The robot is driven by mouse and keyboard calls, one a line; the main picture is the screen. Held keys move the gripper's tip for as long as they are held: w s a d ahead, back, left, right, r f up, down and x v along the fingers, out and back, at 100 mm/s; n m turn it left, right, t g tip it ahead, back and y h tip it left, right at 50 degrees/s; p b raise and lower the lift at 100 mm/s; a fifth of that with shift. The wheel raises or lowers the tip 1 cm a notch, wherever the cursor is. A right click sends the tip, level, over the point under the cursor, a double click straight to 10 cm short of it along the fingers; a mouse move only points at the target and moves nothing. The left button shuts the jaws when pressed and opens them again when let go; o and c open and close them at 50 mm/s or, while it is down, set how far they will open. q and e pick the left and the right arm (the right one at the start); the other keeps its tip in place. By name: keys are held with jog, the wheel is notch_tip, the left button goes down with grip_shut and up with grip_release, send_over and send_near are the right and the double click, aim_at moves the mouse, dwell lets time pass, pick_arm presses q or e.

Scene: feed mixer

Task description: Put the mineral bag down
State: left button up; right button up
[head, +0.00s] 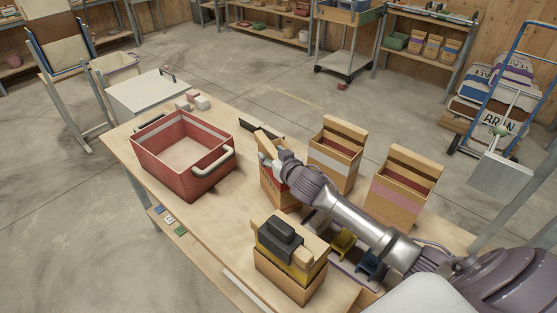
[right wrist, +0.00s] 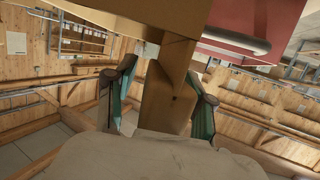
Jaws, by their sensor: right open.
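A tan paper bag with a dark red band (head: 277,190), seemingly the mineral bag, stands upright on the wooden table (head: 225,215), right of the red crate. My right gripper (head: 268,155) is at its top and hides part of it. In the right wrist view, the open fingers of the gripper (right wrist: 160,95) stand on either side of a tan upright part (right wrist: 167,85), apparently of this bag. I cannot tell whether the fingers touch it. No label is readable. My left gripper is not in view.
A red crate (head: 152,157) with pale handles is to the left. Two similar open bags, one white-banded (head: 331,160) and one pink-banded (head: 392,203), stand to the right. The table's front left is mostly clear.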

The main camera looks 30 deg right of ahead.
jog(key=b+v, duration=0.2)
jog(key=v, duration=0.9)
jog(key=shift+s+r, duration=0.15)
jog(key=shift+s, duration=0.15)
